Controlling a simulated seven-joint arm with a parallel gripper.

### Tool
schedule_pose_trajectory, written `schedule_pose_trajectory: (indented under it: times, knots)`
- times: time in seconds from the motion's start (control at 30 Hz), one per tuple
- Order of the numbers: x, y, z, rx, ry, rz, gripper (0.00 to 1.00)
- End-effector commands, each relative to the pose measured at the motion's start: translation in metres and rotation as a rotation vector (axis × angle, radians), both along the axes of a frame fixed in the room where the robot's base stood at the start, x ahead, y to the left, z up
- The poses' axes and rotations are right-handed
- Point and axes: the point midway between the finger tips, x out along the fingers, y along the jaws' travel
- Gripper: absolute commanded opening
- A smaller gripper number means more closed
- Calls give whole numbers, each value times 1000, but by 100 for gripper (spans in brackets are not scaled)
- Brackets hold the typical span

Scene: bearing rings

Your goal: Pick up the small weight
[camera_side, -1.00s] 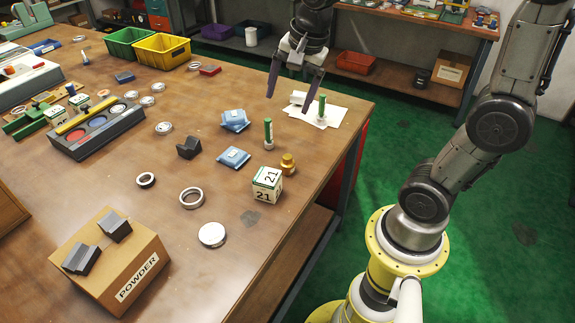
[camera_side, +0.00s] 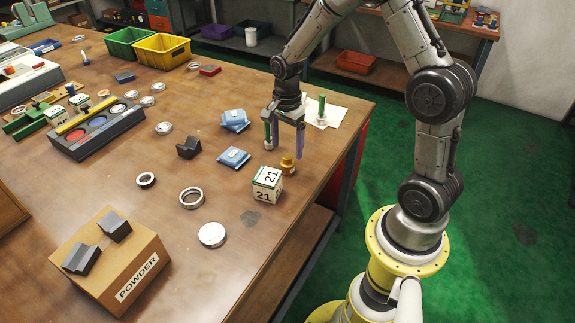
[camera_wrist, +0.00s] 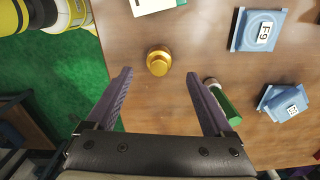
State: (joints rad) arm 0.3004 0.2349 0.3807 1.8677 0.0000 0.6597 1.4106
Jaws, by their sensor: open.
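The small weight (camera_side: 288,164) is a brass-coloured, knobbed piece standing upright near the table's right edge. It also shows in the wrist view (camera_wrist: 158,62), just beyond and between my fingertips. My gripper (camera_side: 286,138) is open with purple fingers pointing down, above and slightly behind the weight in the side view. In the wrist view my gripper (camera_wrist: 158,74) has nothing between its fingers. I see no contact with the weight.
A green-handled tool (camera_wrist: 226,103) stands close beside one finger. A white-and-green box marked 21 (camera_side: 267,184) is just in front of the weight. Blue packets (camera_side: 234,158) lie to its left. The table edge is close on the right.

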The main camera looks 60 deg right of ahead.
Motion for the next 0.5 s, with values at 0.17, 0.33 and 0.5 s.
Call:
schedule_pose_trajectory:
  times: [0.17,0.33,0.5]
  knots:
    - [-1,0,-11,0,1,0,86]
    - [-3,1,-34,2,5,0,86]
    - [-2,0,-54,0,1,0,86]
